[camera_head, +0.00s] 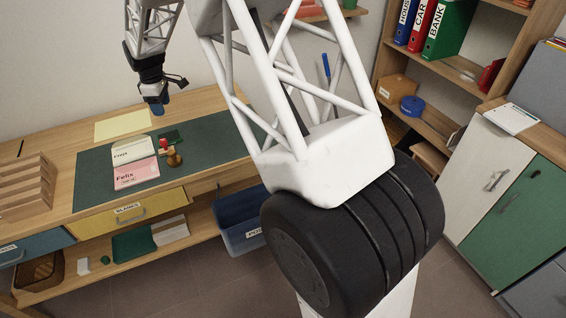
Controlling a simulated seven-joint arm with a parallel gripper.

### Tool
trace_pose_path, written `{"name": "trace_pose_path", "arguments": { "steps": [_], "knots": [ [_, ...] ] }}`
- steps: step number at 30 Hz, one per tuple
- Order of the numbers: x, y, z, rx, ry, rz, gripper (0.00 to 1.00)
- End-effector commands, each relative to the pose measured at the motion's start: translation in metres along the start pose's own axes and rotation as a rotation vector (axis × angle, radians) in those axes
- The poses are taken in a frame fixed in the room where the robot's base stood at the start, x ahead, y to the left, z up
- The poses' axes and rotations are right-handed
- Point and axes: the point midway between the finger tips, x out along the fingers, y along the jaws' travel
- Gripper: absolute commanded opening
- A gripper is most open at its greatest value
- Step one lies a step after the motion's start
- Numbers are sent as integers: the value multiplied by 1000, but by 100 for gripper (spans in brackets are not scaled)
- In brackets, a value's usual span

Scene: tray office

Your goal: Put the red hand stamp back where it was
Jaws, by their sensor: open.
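A small stamp with a red top (164,143) stands on the dark green desk mat (215,140), at the right edge of the papers. It appears to be the red hand stamp. A brown, knob-shaped object (174,158) stands just in front of it, and the two overlap in this view. My gripper (157,106) hangs above the back of the desk, beyond the stamp and apart from it. It is open, small in the picture, with blue at its tips. I see nothing held in it.
A yellow sheet (120,125) lies behind. A wooden rack (25,188) stands left. The mat's right part is clear. My arm hides the middle.

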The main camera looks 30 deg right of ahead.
Motion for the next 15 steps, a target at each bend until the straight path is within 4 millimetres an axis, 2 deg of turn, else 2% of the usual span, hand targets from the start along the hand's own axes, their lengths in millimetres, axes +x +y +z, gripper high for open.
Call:
{"name": "trace_pose_path", "arguments": {
  "steps": [1,3,15],
  "knots": [
    [-14,-7,10,24,4,6,56],
    [-28,-16,24,62,8,12,56],
    [-100,-80,103,279,31,41,56]
  ]
}}
